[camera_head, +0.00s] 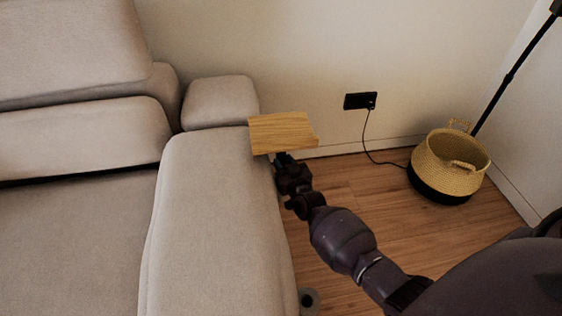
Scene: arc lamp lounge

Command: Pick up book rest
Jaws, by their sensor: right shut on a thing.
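The book rest (283,132) is a light wooden board with visible grain, near the middle of the head view. It shows beside the far end of the sofa's armrest, in front of the wall. My right gripper (283,158) is at the board's near lower edge and is shut on it. The fingertips are partly hidden by the board and by my dark wrist. My left gripper is not in view.
A grey-beige sofa (205,220) fills the left. A woven basket (450,165) with a black base stands on the wooden floor (345,185) at right, by a black lamp pole (515,65). A cord runs from a black wall socket (360,101).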

